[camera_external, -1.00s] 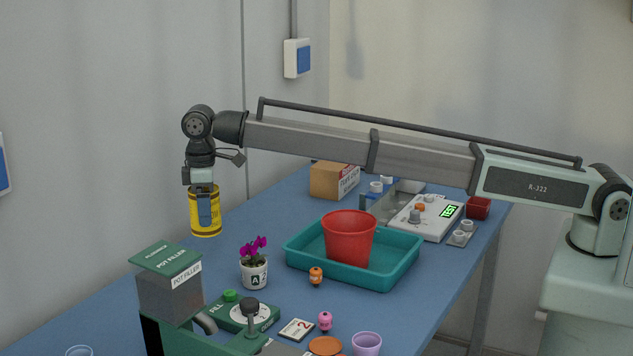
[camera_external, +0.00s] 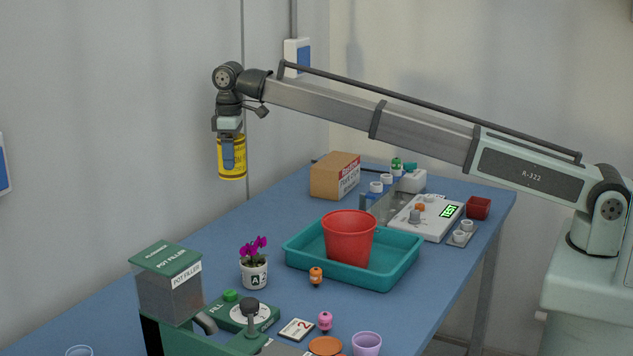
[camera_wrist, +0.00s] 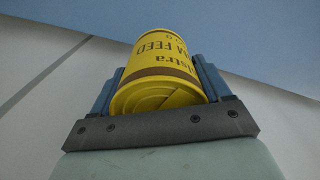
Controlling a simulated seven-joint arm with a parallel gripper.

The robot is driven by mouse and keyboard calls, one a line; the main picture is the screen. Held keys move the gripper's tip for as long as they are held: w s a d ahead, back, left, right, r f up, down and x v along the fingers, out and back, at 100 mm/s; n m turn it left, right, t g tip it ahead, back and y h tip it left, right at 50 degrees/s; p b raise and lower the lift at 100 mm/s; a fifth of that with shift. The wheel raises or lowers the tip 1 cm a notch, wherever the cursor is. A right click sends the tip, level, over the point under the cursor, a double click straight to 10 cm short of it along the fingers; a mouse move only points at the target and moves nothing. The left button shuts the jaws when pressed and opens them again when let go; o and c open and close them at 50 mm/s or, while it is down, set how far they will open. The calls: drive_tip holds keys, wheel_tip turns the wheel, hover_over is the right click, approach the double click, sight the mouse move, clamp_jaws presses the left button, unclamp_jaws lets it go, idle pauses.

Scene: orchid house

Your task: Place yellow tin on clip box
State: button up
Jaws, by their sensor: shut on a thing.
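The yellow tin (camera_external: 232,172) is held in my gripper (camera_external: 232,152), high above the far left part of the blue table. In the wrist view the yellow tin (camera_wrist: 158,65) sits between the two blue-grey fingers of my gripper (camera_wrist: 160,82), with dark lettering partly reading "FEED". A brown cardboard box (camera_external: 328,180) with a white and red label stands on the table's far part, to the right of and below the tin. It looks like the clip box, but its label is too small to read. The tin is apart from it.
A teal tray (camera_external: 401,268) with a red pot (camera_external: 348,240) is nearer than the box. An orchid pot (camera_external: 254,274) and a pot filler (camera_external: 168,280) stand in front. Bottles (camera_external: 376,187) and a scale (camera_external: 428,217) are right of the box.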

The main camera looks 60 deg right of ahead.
drive_tip(key=d+r+m, duration=0.2)
drive_tip(key=d+r, duration=0.1)
drive_tip(key=d, duration=1.2)
wheel_tip(320, 180, up, 3)
drive_tip(key=n, duration=0.6)
hover_over(336, 161)
drive_tip(key=shift+w+d+f, duration=0.1)
drive_tip(key=shift+d+f, duration=0.05)
drive_tip(key=shift+f, duration=4.65)
drive_tip(key=shift+f, duration=0.15)
drive_tip(key=o, duration=1.2)
drive_tip(key=shift+o, duration=0.2)
